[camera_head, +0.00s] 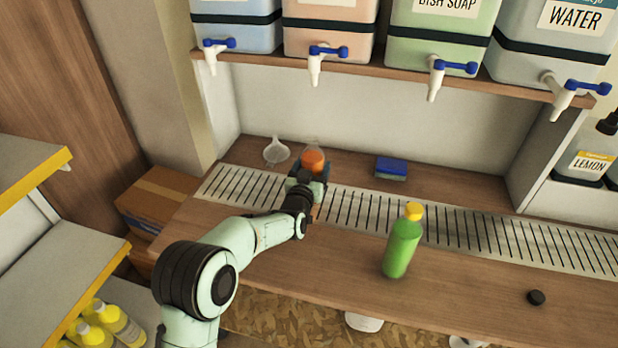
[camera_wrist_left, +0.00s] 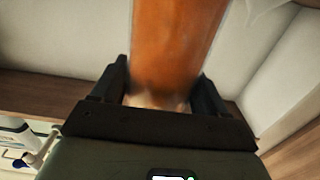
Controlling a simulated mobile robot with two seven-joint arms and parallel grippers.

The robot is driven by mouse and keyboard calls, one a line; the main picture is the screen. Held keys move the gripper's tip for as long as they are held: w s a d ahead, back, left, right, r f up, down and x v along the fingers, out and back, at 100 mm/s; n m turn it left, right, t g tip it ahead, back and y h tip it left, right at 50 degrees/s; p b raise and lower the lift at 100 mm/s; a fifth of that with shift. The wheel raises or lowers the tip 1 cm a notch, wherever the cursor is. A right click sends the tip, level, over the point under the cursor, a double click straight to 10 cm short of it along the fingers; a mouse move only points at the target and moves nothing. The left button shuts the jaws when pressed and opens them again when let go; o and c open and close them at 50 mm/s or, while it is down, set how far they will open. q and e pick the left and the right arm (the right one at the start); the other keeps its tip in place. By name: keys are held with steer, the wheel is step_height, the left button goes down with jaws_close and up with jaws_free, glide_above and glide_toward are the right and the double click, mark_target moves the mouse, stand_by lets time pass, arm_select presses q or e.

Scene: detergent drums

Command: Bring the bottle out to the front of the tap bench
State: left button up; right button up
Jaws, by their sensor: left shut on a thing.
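My left gripper (camera_head: 308,174) is shut on an orange bottle (camera_head: 313,159) at the back left of the tap bench (camera_head: 345,262), by the slotted drain strip. In the left wrist view the orange bottle (camera_wrist_left: 175,45) fills the space between the two dark fingers of the left gripper (camera_wrist_left: 160,92). The gripper hides its lower part in the head view, so I cannot tell whether it touches the bench. A green bottle with a yellow cap (camera_head: 402,245) stands upright near the bench front, right of my arm. My right gripper is not in view.
A clear funnel (camera_head: 276,151) lies left of the orange bottle. A blue sponge (camera_head: 391,168) lies to its right, a black cap (camera_head: 536,297) at the front right. Bench front between arm and green bottle is clear.

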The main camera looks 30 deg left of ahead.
arm_select(q)
steer(key=p+v, duration=0.3)
steer(key=v, duration=1.4)
steer(key=shift+s, duration=0.4)
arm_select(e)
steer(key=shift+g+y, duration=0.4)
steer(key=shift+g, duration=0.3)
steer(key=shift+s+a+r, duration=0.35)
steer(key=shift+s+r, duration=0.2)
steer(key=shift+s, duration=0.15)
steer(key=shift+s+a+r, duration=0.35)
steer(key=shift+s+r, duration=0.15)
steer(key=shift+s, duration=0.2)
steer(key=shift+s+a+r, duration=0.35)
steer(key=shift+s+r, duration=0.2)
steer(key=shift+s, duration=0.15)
arm_select(q)
steer(key=o, duration=1.6)
steer(key=shift+f, duration=0.15)
